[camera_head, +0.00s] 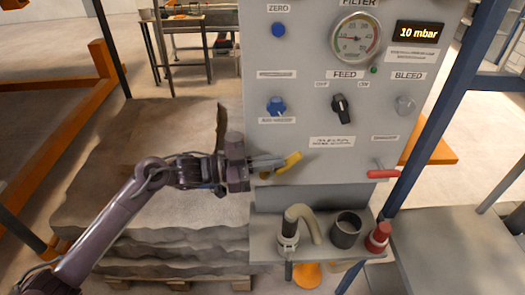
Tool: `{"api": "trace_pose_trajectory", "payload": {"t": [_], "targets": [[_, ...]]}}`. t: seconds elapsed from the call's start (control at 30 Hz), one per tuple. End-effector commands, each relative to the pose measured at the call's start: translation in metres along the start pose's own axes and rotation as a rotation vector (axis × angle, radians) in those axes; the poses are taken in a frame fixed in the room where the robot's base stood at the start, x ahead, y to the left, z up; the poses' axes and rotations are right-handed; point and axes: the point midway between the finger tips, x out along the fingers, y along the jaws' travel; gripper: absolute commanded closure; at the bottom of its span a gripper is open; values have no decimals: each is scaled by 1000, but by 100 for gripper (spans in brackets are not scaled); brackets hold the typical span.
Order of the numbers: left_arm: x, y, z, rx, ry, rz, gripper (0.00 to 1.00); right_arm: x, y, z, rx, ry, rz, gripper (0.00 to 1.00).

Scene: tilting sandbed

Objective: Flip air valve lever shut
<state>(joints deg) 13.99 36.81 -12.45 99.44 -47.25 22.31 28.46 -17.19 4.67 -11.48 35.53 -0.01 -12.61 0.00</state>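A yellow lever (292,160) sits low on the left of the grey control panel (310,60), slanting up to the right. A red lever (383,174) lies level at the panel's lower right. The labels by both levers are too small to read, so I cannot tell which one is the air valve. My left gripper (273,163) reaches in from the left, with its grey fingers at the yellow lever. They overlap its left part; I cannot tell whether they grip it. My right gripper is out of view.
The panel carries a dial gauge (356,40), a "10 mbar" display (419,34), a blue knob (276,106) and a black FEED knob (341,107). A shelf (262,245) below holds a hose nozzle (290,228), a dark cup (345,229) and a red-topped item (379,236). Stacked slabs (140,140) stand left.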

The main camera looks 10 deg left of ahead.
Motion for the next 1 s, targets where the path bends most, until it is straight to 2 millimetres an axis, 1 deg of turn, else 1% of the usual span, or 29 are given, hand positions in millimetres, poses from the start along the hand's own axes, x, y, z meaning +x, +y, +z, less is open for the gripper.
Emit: {"api": "trace_pose_trajectory", "payload": {"t": [0.03,0.17,0.23,0.6,1.0], "targets": [[4,0,-4,8,-47,9,100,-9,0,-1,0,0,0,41],[12,2,-1,26,-166,27,100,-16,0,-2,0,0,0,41],[16,4,5,18,-166,26,100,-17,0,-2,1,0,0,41],[35,8,19,21,-160,25,100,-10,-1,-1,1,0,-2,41],[45,11,29,20,-159,23,100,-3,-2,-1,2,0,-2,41]]}}
